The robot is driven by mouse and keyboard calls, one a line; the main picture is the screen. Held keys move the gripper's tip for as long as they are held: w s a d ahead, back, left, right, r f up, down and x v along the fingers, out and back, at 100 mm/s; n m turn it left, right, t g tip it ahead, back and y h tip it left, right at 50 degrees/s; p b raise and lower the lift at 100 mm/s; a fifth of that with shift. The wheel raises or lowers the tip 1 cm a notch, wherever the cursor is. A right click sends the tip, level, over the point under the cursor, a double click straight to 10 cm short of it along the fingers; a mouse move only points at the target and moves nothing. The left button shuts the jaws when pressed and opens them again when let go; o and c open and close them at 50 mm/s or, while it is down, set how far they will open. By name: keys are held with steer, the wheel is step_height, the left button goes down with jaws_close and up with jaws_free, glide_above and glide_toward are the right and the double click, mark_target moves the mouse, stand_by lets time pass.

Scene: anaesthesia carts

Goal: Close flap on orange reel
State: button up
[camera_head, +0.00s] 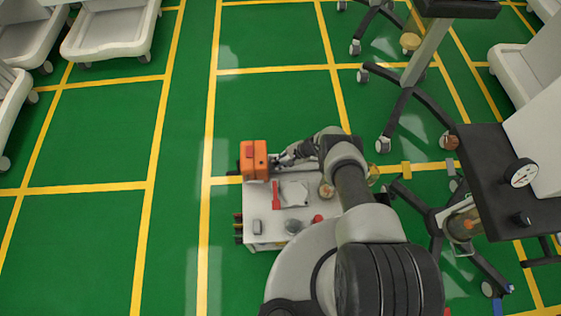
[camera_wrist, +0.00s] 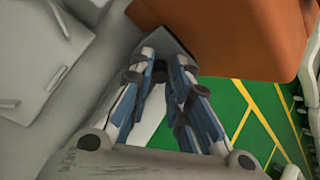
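The orange reel (camera_head: 254,160) is a boxy orange body with a dark seam, at the far left corner of the white cart top. In the wrist view its orange side (camera_wrist: 235,35) fills the upper right. My gripper (camera_head: 283,158) is just right of the reel, low over the cart. In the wrist view my gripper (camera_wrist: 164,55) has its two fingers converging close to a dark grey piece beside the orange body. I cannot tell whether they touch or grip it. The flap is not clearly distinguishable in either view.
The cart top (camera_head: 262,205) also holds a red piece (camera_head: 275,194), a pale grey plate (camera_head: 293,194) and a red knob (camera_head: 318,218). A wheeled stand (camera_head: 405,95) and a dark shelf with a gauge (camera_head: 523,173) stand to the right. Green floor left of the cart is clear.

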steer(key=o, duration=0.3)
steer(key=shift+o, duration=0.2)
steer(key=shift+r, duration=0.1)
steer(key=v, duration=1.2)
steer(key=shift+d, duration=0.1)
